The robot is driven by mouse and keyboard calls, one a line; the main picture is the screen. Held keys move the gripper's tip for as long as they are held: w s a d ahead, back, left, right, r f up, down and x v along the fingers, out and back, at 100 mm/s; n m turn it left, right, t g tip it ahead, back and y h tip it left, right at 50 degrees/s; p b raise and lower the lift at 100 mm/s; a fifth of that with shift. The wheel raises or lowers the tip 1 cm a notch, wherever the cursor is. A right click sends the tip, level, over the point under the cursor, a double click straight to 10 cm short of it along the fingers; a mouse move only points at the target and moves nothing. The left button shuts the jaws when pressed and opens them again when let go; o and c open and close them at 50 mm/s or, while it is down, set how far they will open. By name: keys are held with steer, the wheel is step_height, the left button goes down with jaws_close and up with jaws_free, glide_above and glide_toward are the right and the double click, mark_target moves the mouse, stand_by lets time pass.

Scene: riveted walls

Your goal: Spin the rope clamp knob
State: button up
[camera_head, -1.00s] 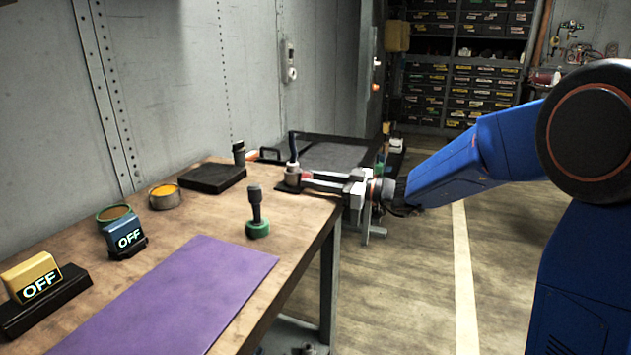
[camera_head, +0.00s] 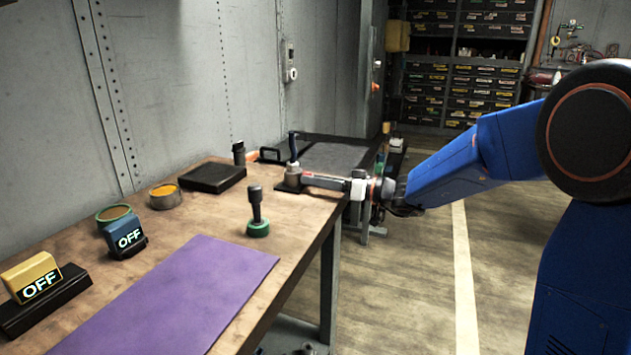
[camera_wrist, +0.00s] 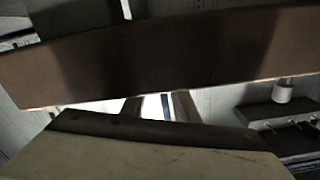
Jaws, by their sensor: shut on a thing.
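What looks like the rope clamp stands at the far right corner of the bench. It has a flat dark base, a squat grey round knob (camera_head: 292,176) and a dark blue upright stem (camera_head: 293,147) rising above it. My gripper (camera_head: 305,180) reaches in level from the right, its fingers shut on the grey knob. The fingers hide the knob's right side. In the wrist view, two narrow finger shapes (camera_wrist: 160,106) show in the middle. Broad brown and pale surfaces fill much of that view, and the contact is not clear there.
The wooden bench (camera_head: 190,222) also carries a purple mat (camera_head: 175,300), a green-based dark knob (camera_head: 257,222), a black block (camera_head: 212,177), two round tins and two OFF signs. A grey riveted wall (camera_head: 160,90) stands behind. Floor is open to the right.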

steer(key=o, duration=1.1)
steer(key=shift+c, duration=0.2)
steer(key=shift+d, duration=0.15)
steer(key=v, duration=1.7)
steer(key=shift+s, duration=0.1)
